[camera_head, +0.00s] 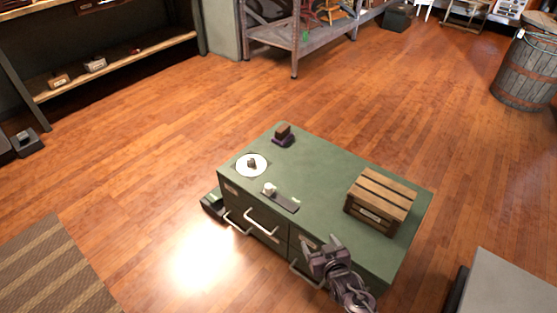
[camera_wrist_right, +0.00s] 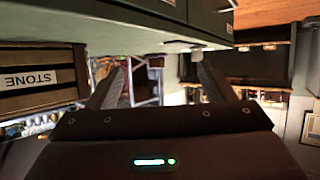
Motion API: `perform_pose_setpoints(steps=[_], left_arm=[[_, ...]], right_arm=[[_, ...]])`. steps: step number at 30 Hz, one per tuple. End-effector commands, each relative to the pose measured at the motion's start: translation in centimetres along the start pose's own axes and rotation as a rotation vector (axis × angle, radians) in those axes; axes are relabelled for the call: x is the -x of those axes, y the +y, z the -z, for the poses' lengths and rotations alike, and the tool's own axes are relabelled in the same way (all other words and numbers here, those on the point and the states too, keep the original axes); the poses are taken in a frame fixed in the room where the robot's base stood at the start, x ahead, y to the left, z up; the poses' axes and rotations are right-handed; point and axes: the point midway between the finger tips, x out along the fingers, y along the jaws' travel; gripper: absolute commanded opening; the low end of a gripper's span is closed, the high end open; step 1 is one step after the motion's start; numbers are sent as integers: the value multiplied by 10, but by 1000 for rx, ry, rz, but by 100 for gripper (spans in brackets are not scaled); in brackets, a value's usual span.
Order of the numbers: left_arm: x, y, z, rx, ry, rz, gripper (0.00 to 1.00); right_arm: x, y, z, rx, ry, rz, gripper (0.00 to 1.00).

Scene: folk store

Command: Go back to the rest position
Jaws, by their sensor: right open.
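My right gripper (camera_head: 322,250) is at the near front edge of the green cabinet (camera_head: 320,170), beside its drawer fronts. In the right wrist view its two fingers (camera_wrist_right: 160,88) are spread apart with nothing between them. The cabinet fills the top of that view. My left gripper is in neither view.
On the cabinet stand a slatted wooden crate (camera_head: 382,198), a white round plate (camera_head: 252,165) with a small item, a small brown block (camera_head: 283,131) on a dark base, and a grey strip (camera_head: 283,201) with a white object. Open wooden floor (camera_head: 170,130) surrounds the cabinet.

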Motion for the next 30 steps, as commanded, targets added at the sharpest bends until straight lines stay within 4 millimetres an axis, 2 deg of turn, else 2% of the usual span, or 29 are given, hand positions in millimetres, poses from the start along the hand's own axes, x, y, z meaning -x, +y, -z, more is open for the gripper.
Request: perform_pose_setpoints(steps=[1, 3, 5, 6, 8, 9, 11, 12, 15, 18, 21, 24, 30], left_arm=[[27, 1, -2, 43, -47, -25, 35], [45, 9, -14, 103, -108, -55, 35], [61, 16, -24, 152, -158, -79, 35], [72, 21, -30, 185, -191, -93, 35], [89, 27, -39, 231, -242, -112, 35], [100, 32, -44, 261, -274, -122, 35], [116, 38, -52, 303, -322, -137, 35], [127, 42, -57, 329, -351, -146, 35], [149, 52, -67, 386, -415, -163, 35], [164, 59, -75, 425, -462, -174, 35], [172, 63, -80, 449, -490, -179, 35], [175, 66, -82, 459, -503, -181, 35], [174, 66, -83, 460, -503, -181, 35]], right_arm=[[25, 1, -26, -5, -108, -3, 75], [53, 1, -73, -11, -240, -6, 75], [81, 1, -110, -17, -350, -8, 75], [102, 1, -133, -20, -419, -10, 75], [135, 0, -165, -25, -522, -11, 75], [159, -1, -185, -28, -588, -12, 75], [196, -3, -212, -33, -684, -13, 75], [220, -4, -228, -35, -743, -13, 75], [275, -6, -258, -41, -869, -14, 75], [315, -8, -278, -45, -957, -14, 75], [340, -9, -290, -48, -1010, -14, 75], [349, -10, -296, -48, -1032, -15, 75], [350, -10, -297, -48, -1034, -15, 75]])
